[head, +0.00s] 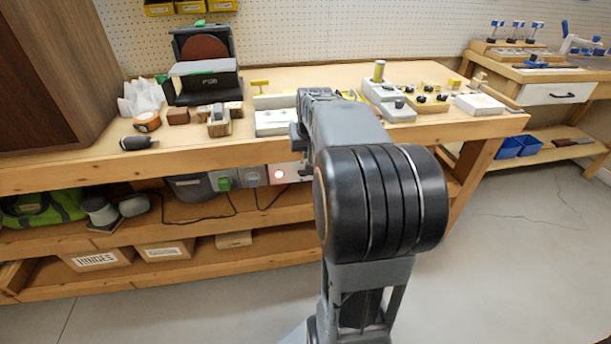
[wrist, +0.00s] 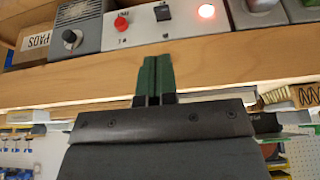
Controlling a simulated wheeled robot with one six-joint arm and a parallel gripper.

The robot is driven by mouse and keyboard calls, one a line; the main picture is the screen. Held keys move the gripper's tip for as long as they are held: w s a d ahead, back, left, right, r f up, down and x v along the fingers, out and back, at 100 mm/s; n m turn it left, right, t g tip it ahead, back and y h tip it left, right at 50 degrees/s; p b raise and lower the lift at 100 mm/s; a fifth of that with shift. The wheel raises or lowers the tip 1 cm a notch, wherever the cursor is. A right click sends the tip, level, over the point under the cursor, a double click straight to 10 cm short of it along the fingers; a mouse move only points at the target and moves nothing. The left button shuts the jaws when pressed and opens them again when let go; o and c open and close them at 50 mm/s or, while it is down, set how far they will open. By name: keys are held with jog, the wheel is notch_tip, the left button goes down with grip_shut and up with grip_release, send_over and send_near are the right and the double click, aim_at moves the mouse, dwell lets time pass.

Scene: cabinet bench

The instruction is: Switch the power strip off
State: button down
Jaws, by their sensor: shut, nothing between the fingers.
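In the wrist view a pale box (wrist: 138,38) has a red button (wrist: 121,23), a black switch (wrist: 163,13) and a lit red lamp (wrist: 207,11) on its face. I cannot tell for sure that this is the power strip. In the head view the lit box (head: 290,174) sits under the bench top, partly hidden by my arm. My gripper (wrist: 157,58) is shut and empty, its green fingers side by side. Its tips appear just below the black switch in the wrist view, over the wooden edge; contact is not visible. My arm hides the fingers in the head view.
A grey box with a black knob (wrist: 70,38) stands left of the pale box in the wrist view. The wooden bench top (head: 200,150) overhangs the shelf in the head view. A dark cable (head: 208,217) hangs there. The floor at right is mostly clear.

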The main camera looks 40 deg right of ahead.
jog(key=shift+f, duration=0.1)
jog(key=shift+b+x, duration=1.7)
jog(key=shift+x, duration=3.2)
